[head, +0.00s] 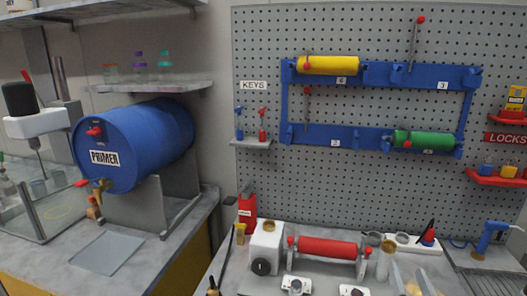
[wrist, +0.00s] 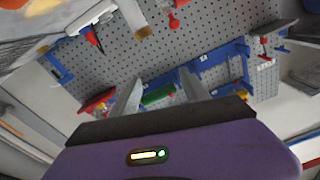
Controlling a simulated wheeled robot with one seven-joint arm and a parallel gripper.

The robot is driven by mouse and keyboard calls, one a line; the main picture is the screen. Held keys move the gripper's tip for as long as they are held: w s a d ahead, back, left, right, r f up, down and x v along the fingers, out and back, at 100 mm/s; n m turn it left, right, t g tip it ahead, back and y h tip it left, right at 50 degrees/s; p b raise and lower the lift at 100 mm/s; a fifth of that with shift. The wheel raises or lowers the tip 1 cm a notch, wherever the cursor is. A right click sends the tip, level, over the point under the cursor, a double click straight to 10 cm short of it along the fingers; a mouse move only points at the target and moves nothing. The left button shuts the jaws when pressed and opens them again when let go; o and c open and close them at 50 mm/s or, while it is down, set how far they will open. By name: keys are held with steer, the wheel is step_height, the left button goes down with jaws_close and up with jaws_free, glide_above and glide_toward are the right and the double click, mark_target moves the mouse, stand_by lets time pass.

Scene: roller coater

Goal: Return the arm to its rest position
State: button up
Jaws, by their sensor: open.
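In the wrist view my gripper (wrist: 160,78) shows its two grey fingers standing well apart, with nothing between the tips. Its purple body fills the bottom of that view. Past the fingers are the pegboard (wrist: 110,48) and the blue roller rack (wrist: 238,68), seen upside down. A green roller (wrist: 158,97) shows between the fingers, farther off in depth. I cannot make out my gripper for certain in the head view, and the arm's overall pose cannot be told.
In the head view the blue rack (head: 370,134) holds a yellow roller (head: 330,65) and a green roller (head: 424,140). A red roller (head: 327,247) rests in a stand on the crowded bench. A blue primer drum (head: 150,137) stands at left. A red lock shelf (head: 497,179) juts out at right.

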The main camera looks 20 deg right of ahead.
steer(key=s+a+f+n+y+b, duration=0.1)
steer(key=s+a+f+n+y, duration=0.1)
steer(key=s+a, duration=0.6)
steer(key=s+a+f+n+g+y+b, duration=0.1)
steer(key=s+a+f+n+y, duration=0.2)
steer(key=s+a, duration=0.5)
steer(key=s+a+f+n+y+b, duration=0.1)
steer(key=s+a+f+n+y, duration=0.2)
steer(key=s+a, duration=0.5)
steer(key=s, duration=0.8)
steer(key=shift+s+a+g, duration=0.25)
steer(key=shift+s+g, duration=0.15)
